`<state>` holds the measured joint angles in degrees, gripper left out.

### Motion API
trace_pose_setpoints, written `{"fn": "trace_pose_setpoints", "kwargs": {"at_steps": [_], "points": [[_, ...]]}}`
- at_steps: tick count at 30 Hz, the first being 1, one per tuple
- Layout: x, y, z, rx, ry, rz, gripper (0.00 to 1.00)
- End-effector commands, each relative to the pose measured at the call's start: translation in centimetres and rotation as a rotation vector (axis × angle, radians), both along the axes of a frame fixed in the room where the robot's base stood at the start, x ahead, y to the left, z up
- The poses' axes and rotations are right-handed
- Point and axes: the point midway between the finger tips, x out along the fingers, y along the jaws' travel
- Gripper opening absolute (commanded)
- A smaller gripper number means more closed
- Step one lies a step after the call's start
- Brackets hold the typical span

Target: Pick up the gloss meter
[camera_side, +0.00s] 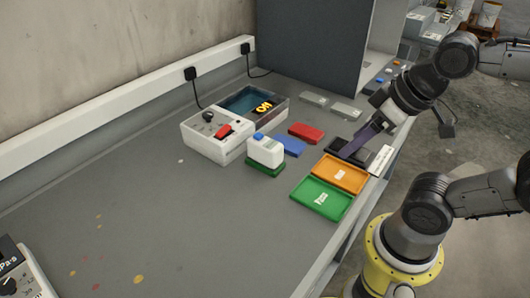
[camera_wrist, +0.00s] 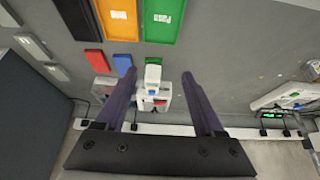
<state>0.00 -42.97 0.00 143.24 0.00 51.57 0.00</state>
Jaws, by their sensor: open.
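No label that I can read marks the gloss meter, so I cannot tell for sure which thing it is. A small white container-like item with a blue top (camera_side: 266,150) stands on a green base (camera_side: 265,169) in front of a white device with a knob and red switch (camera_side: 207,138). In the wrist view, the white item (camera_wrist: 152,76) appears between my fingers, with the device (camera_wrist: 155,102) behind it. My gripper (camera_side: 355,148) is open and empty, with long dark purple fingers, high near the table's right edge; it also shows in the wrist view (camera_wrist: 156,77).
A red block (camera_side: 306,132), a blue block (camera_side: 292,145) and grey blocks (camera_side: 314,99) lie nearby. Green (camera_side: 323,199), orange (camera_side: 341,174) and black (camera_side: 352,151) trays line the front edge. The table's left part is mostly clear.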

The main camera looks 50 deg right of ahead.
Motion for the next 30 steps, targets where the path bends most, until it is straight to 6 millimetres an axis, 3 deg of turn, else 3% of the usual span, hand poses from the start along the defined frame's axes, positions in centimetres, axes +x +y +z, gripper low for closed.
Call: {"fn": "trace_pose_setpoints", "kwargs": {"at_steps": [1,3,11,14,17,21,27,30], "points": [[0.0,0.0,0.0,0.000,0.000,0.000,0.81],[0.0,0.0,0.0,0.000,0.000,0.000,0.93],[0.0,0.0,0.0,0.000,-0.001,0.001,0.93],[0.9,0.1,1.0,-0.004,-0.041,0.012,0.93],[3.3,0.1,2.5,-0.007,-0.072,0.021,0.93],[8.7,-0.1,3.5,-0.010,-0.067,0.027,0.93],[15.6,-0.8,1.5,-0.009,0.002,0.018,0.93],[17.4,-1.1,-0.2,-0.004,0.046,0.009,0.93]]}}
